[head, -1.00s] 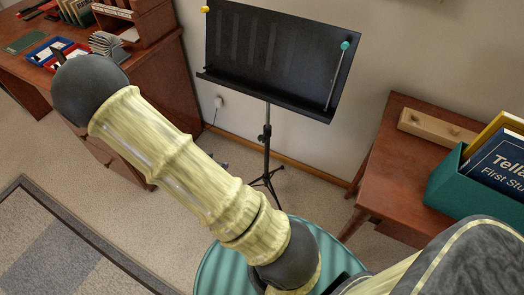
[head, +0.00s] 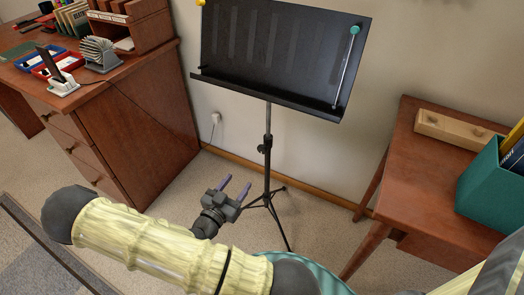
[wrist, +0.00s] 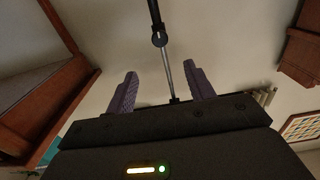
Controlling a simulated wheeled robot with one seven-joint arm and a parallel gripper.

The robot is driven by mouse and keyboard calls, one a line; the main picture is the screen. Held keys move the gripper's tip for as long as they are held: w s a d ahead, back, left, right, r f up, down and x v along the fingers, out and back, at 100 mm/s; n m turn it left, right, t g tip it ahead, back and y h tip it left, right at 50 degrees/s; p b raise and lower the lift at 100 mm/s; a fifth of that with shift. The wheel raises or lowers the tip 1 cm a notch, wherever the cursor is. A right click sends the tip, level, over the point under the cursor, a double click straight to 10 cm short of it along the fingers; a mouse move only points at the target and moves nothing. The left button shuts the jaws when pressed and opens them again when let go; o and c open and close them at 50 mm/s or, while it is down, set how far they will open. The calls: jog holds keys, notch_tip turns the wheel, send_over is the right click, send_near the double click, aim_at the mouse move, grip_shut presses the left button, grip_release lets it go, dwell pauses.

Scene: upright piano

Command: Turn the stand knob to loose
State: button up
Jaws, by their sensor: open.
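The black music stand (head: 280,55) stands upright against the wall on a thin pole and tripod legs. Its small dark knob (head: 264,148) sits on the collar partway up the pole. The knob also shows in the wrist view (wrist: 159,39), beyond the fingertips, where the picture looks upside down. My gripper (head: 236,186) is open and empty, with two purple fingers, left of the pole and lower in the head picture than the knob. In the wrist view the pole runs between the fingers (wrist: 160,68), apart from them. The knob's setting is too small to read.
A wooden desk (head: 125,110) with trays and a tablet stands at the left. A side table (head: 440,175) with a wooden block (head: 455,134) and a teal box (head: 490,190) stands at the right. Carpet around the stand is clear.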

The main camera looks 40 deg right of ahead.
aim_at(261, 151)
jog(key=b+x, duration=0.3)
jog(key=x, duration=1.4)
jog(key=shift+d, duration=0.2)
jog(key=shift+c, duration=0.4)
jog(key=c, duration=0.8)
jog(key=shift+n+p, duration=0.3)
jog(key=shift+n, duration=0.5)
jog(key=shift+c, duration=0.2)
jog(key=o, duration=0.9)
